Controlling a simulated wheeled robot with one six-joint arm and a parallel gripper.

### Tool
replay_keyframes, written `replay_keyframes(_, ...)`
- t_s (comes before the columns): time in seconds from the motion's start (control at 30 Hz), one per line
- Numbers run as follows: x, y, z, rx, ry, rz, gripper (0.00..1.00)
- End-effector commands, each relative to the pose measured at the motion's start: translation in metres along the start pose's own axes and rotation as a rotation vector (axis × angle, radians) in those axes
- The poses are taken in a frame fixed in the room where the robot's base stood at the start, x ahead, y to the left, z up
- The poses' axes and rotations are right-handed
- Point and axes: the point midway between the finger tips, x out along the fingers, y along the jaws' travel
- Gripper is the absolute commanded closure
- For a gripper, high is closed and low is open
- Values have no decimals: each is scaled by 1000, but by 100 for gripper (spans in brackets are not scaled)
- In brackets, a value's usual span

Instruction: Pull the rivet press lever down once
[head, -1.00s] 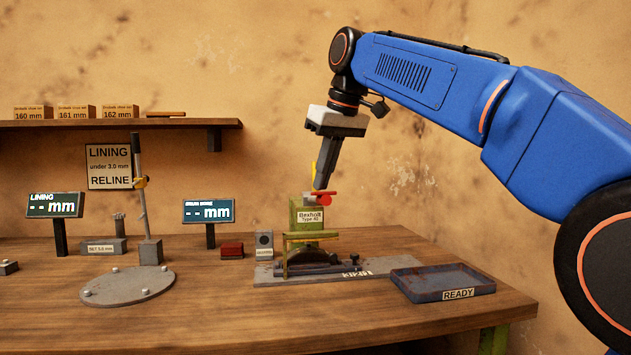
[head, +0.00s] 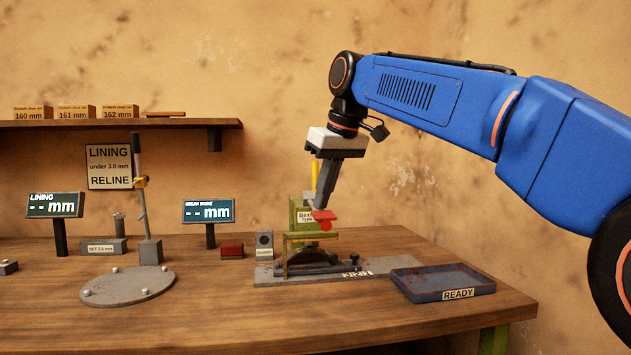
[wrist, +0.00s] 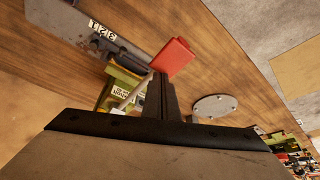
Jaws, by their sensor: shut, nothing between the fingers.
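The rivet press (head: 303,236) is a green stand with a white label on a grey base plate (head: 295,280) near the right part of the bench. Its lever has a red grip (head: 325,216) pointing toward the camera, just under my fingertips. In the wrist view the red grip (wrist: 173,57) shows beyond the fingertips, with a pale lever arm (wrist: 131,95) running back to the press. My gripper (head: 318,206) points down, its fingers shut and empty. The fingertips seem to touch the top of the grip; exact contact is hard to tell.
A blue-grey READY tray (head: 440,294) lies right of the press. The front of the bench is clear.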

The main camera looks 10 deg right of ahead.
Motion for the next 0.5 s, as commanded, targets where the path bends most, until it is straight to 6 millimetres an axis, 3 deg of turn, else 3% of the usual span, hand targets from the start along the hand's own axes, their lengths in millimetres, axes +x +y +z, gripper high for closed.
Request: replay_keyframes(0.5,-57,0,-25,0,0,0,100)
